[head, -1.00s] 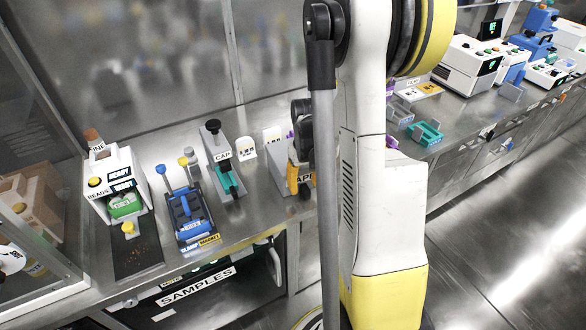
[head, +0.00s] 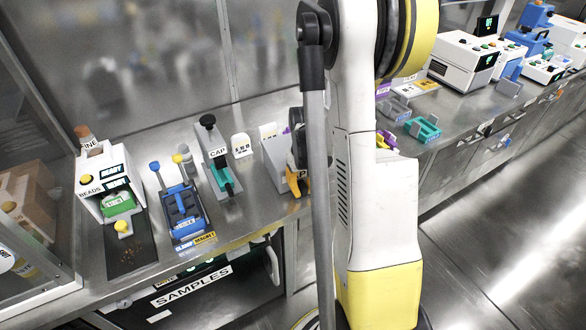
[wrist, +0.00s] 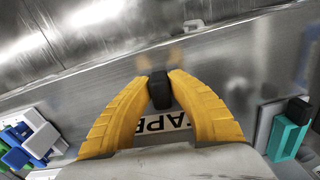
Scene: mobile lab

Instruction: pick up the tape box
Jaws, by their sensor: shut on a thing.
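In the wrist view my gripper (wrist: 160,82) has its two yellow fingers closed on a small black block (wrist: 160,97). I take the black block and label as parts of the tape box, whose body is mostly hidden by my gripper. In the head view my gripper (head: 294,182) is partly behind my arm, at the counter's front edge, with one yellow finger showing beside a sliver of the label. Whether the box touches the counter cannot be told.
A pale grey holder (head: 283,168) stands just left of my gripper. Further left are the CAP device (head: 217,160), a blue clamp device (head: 182,210) and the white BEADS machine (head: 106,180). Teal (head: 423,128) and grey trays lie right of my arm.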

